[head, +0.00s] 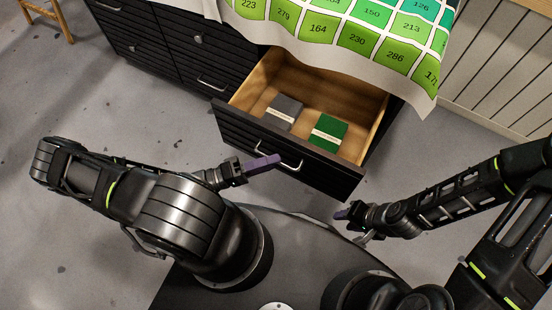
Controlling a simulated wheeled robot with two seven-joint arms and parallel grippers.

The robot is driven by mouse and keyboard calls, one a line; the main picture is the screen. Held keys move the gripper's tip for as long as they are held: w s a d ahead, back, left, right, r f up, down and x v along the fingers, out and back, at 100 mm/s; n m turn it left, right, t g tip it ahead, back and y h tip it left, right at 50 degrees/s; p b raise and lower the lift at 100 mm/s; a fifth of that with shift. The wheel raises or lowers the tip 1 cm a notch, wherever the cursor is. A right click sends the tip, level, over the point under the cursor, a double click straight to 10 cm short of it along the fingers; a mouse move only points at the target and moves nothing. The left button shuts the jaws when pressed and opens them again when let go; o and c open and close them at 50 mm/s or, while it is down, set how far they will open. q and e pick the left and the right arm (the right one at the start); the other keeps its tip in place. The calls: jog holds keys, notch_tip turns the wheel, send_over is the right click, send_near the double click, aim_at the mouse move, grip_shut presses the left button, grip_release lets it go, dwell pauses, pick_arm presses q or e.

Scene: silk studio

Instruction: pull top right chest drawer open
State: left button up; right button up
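The top right chest drawer (262,138) stands pulled out from the black chest (165,45), its wooden inside showing. A metal handle (291,160) is on its front. My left gripper (262,164), with purple fingers, is just in front of the drawer front, its tips close to the handle; I cannot tell whether they touch it. The fingers look close together, but any gap is hard to see. My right gripper (343,213) is lower right, apart from the drawer's right front corner. Its fingers are small and partly hidden from this angle.
In the drawer lie a grey bundle (285,108) and a green bundle (328,129), each with a pale band. A cloth with numbered green squares (318,28) hangs over the chest top. A wooden stool (48,18) is far left. Panelled wall (500,70) is at right.

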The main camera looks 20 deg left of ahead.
pick_arm(q)
jog(key=v, duration=0.6)
jog(key=shift+s+a, duration=0.1)
dwell(0.4)
